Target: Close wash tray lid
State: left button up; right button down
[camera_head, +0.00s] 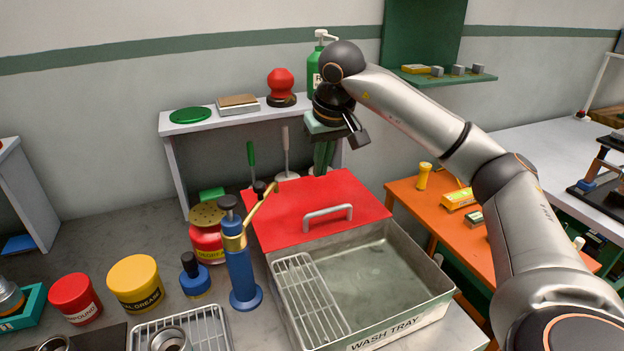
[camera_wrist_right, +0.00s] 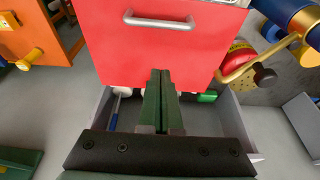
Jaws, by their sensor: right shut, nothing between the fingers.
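The metal wash tray (camera_head: 400,332) stands on the counter with its front label showing. Its red lid (camera_head: 300,205) is open, leaning back from the tray's rear, with a grey bar handle (camera_head: 328,212) near its lower part. The tray's basin is exposed. My right gripper (camera_head: 321,173) points down at the lid's far upper edge, its green fingers shut and empty. In the right wrist view the lid (camera_wrist_right: 205,50) fills the top, and the shut fingers (camera_wrist_right: 160,75) overlap its near edge. I cannot tell whether they touch it. My left gripper is not in view.
A wire rack (camera_head: 310,298) sits in the tray's left side. A blue pump bottle (camera_head: 240,265) with a brass spout stands close left of the tray. A white shelf (camera_head: 230,117) stands behind the lid. An orange table (camera_head: 440,215) is at right.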

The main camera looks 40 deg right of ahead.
aim_at(323, 223)
jog(key=x, duration=0.9)
jog(key=shift+s, duration=0.1)
jog(key=s, duration=0.1)
jog(key=s+a, duration=0.1)
jog(key=shift+s+r, duration=0.35)
jog(key=shift+s+a, duration=0.1)
jog(key=shift+s, duration=0.4)
jog(key=shift+s, duration=0.1)
